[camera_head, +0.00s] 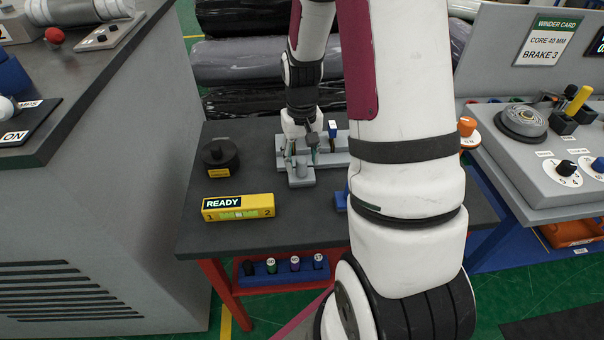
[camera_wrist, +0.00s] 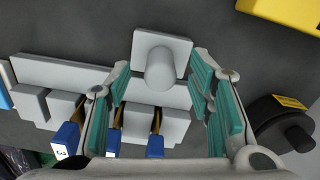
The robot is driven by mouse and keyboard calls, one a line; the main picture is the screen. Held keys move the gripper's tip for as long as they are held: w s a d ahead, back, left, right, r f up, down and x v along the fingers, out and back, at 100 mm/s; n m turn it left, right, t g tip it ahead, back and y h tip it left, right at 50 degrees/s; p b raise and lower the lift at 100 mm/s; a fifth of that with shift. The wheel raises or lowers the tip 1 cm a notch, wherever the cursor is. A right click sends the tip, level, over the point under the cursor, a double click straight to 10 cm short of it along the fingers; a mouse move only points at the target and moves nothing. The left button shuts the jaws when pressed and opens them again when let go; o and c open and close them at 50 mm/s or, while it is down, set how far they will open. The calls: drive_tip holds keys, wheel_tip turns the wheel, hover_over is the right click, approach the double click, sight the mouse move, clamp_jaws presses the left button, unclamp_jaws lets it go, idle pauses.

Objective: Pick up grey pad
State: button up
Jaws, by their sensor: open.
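The grey pad (camera_wrist: 145,44) is a light grey square plate with a round upright knob, seen in the upper middle of the wrist view. It also shows in the head view (camera_head: 301,181), on the dark table just below my gripper (camera_head: 303,155). In the wrist view my gripper (camera_wrist: 162,75) is open, its teal-lined fingers on either side of the knob with gaps. Nothing is held. I cannot tell how far above the knob the fingertips are.
A grey fixture (camera_wrist: 60,75) with blocks and blue tabs (camera_wrist: 66,138) lies close beside the pad. A black round weight (camera_head: 220,157) and a yellow READY box (camera_head: 238,207) stand to the left on the table. The winder console (camera_head: 545,150) stands at right.

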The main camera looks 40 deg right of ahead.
drive_tip(key=shift+f, duration=0.7)
clamp_jaws()
drive_tip(key=shift+r, duration=0.15)
drive_tip(key=shift+r, duration=0.55)
wheel_tip(320, 180, up, 2)
drive_tip(key=shift+w+r, duration=0.1)
drive_tip(key=shift+r, duration=0.05)
drive_tip(key=s+d+r+b, duration=0.1)
drive_tip(key=s+d, duration=1)
drive_tip(key=shift+s+d+r, duration=0.15)
drive_tip(key=shift+s+r, duration=0.05)
drive_tip(key=shift+s, duration=0.1)
